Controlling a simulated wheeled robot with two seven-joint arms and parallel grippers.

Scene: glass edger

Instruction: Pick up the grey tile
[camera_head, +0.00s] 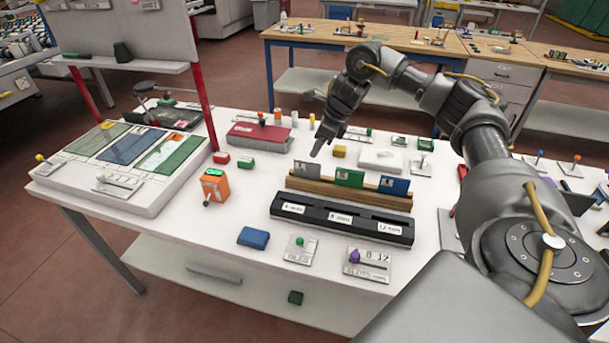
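The grey tile (303,169) stands upright at the left end of a wooden rack (350,196). A green tile (349,180) and a blue tile (394,187) stand to its right in the same rack. My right gripper (318,150) points down just above and behind the grey tile and looks apart from it. Its fingers overlap from this angle, so I cannot tell whether it is open or shut. My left gripper is not in view.
A black slotted block (341,221) with white labels lies in front of the rack. An orange device (215,186) and a blue block (253,238) are on the left. A white stand (380,160) sits behind the rack.

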